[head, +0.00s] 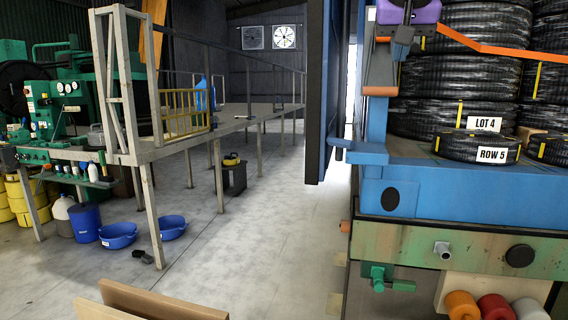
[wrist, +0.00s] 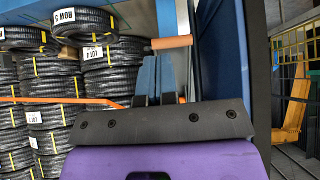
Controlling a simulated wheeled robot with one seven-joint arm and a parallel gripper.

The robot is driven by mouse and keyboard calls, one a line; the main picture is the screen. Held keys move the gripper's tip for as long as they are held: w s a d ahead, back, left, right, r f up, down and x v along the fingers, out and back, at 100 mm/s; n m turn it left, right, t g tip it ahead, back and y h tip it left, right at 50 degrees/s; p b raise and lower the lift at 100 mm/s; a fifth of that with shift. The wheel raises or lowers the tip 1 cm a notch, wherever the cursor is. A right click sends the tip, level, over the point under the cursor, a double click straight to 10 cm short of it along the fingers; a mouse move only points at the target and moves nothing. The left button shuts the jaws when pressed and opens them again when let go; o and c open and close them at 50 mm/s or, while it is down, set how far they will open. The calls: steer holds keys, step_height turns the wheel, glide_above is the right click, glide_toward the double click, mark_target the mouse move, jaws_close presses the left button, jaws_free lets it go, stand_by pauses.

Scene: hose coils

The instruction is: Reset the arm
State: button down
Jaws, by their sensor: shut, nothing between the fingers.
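My gripper (head: 401,46) shows at the top right of the head view, a purple body with dark fingers below it. It hangs beside the blue rack and in front of the stacked black hose coils (head: 450,80). In the wrist view my gripper (wrist: 153,100) shows as a purple body with a dark bolted plate, its short fingers partly hidden behind the plate. The fingers are shut with nothing held. The coils (wrist: 110,75) stand to the left in the wrist view. Most of my arm is out of view.
The blue rack (head: 450,180) holds coils with signs "LOT 4" (head: 484,124) and "ROW 5" (head: 492,155). An orange strap (head: 490,47) crosses the stack. A dark blue post (head: 322,100) stands left of it. A railed platform (head: 190,140) is at left; grey floor (head: 255,240) between is open.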

steer(key=s+d+f+n+g+y, duration=0.1)
steer(key=s+d+f, duration=0.1)
steer(key=s+f, duration=1)
steer(key=s+d+f+n+g+y, duration=0.1)
steer(key=s+d+f+n, duration=0.1)
steer(key=s+f, duration=1.1)
steer(key=shift+d+f+g, duration=0.3)
steer(key=shift+d+f, duration=0.3)
steer(key=shift+d, duration=0.1)
